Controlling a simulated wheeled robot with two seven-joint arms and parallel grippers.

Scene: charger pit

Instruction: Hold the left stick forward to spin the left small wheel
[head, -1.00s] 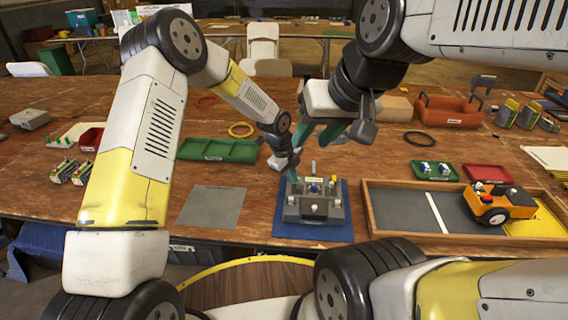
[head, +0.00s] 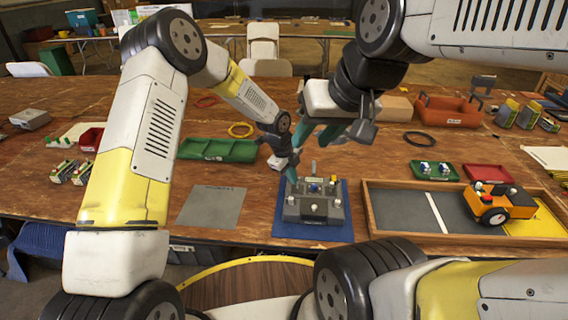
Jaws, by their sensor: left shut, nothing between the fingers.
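A grey control box (head: 313,210) with a blue knob, pale knobs and an upright lever sits on a blue mat (head: 340,235). My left gripper (head: 291,176) is shut and empty, with its teal fingertips at the box's far left corner. The fingers cover that corner, so the left stick and any contact with it cannot be made out. My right gripper (head: 325,134) hangs above and behind the box, clear of it; its finger gap is unclear. An orange car (head: 497,205) with black wheels stands in a wooden-framed tray (head: 400,239), partly on its yellow area.
A grey plate (head: 212,206) lies left of the mat. A green tray (head: 218,150) is behind it. Small green (head: 433,178) and red (head: 488,174) trays stand behind the framed tray.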

